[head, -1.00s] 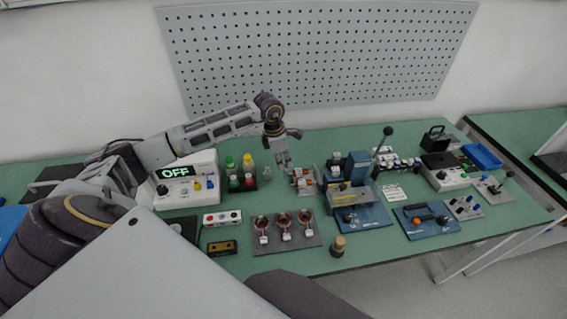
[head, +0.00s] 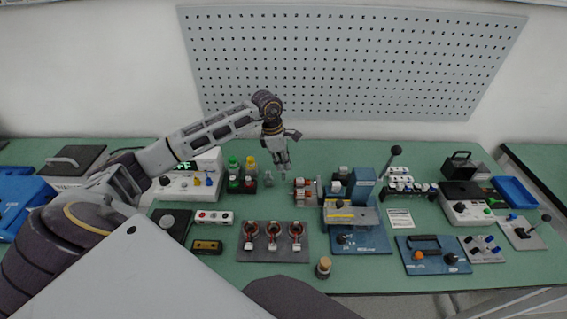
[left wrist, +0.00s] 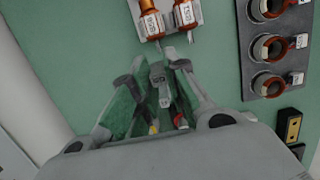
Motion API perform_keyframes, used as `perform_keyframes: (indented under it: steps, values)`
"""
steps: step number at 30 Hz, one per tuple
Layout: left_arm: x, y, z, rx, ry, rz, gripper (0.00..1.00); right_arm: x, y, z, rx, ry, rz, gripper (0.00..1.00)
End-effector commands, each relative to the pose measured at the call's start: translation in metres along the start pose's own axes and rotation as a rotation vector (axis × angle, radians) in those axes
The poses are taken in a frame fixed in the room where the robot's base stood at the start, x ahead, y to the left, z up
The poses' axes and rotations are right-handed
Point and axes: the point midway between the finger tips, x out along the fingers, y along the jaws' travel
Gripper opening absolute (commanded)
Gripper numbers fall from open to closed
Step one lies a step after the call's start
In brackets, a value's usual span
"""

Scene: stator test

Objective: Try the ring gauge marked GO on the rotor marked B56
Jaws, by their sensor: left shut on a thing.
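My left gripper (head: 283,165) hangs above the green table, just behind and left of the rotor holder. In the left wrist view its fingers (left wrist: 160,76) are shut on a small grey piece (left wrist: 160,88) with a pale tag, which looks like a ring gauge; its marking is not readable. Two copper-wound rotors (head: 303,190) lie side by side on a grey plate. In the left wrist view they show as a left rotor (left wrist: 150,22) and a right rotor (left wrist: 184,14) with white labels, too small to read surely. My right gripper is not in view.
A plate of several stators (head: 274,257) lies in front. A blue press-like fixture (head: 358,190) stands close right of the rotors.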

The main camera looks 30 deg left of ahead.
Motion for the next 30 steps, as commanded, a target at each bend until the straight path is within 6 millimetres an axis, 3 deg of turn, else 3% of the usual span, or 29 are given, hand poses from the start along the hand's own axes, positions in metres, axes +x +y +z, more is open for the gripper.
perform_keyframes:
  steps: [19,30]
  values:
    - [0.009,0.0,-0.002,0.0,0.0,0.0,0.0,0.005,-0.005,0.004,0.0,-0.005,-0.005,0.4]
    - [0.035,-0.001,-0.007,0.001,0.0,-0.001,0.0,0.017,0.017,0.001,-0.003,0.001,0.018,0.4]
